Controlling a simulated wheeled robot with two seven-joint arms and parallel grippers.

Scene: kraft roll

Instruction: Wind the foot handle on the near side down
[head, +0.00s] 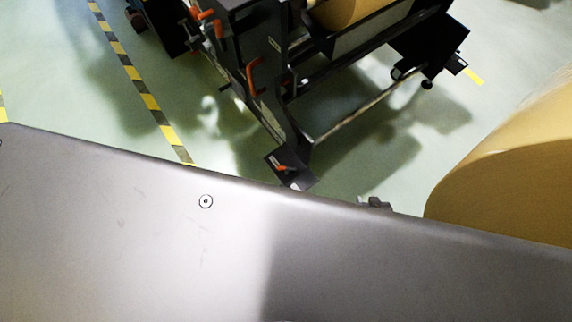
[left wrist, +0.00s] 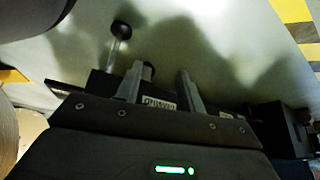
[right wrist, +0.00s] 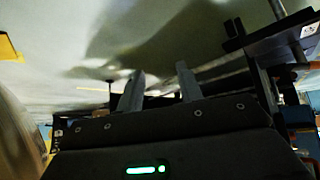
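The dark machine stand (head: 262,85) has a near foot (head: 290,175) with a small orange-red part (head: 284,168) on it, probably the foot handle. In the left wrist view a post with a round dark knob (left wrist: 120,30) stands beyond the fingers, with a labelled black part close to them; I cannot tell whether this is the same foot. My left gripper (left wrist: 160,84) is open and empty, its two fingers apart. My right gripper (right wrist: 160,80) is open and empty; a small dark piece of it (head: 376,203) seems to show in the head view. No contact with the handle is visible.
A large brown paper roll (head: 515,170) stands at the right. Another roll (head: 345,10) is on the machine. Yellow-black floor tape (head: 140,85) runs at the left. A far foot (head: 428,80) shows at upper right. A close grey surface hides the lower head view.

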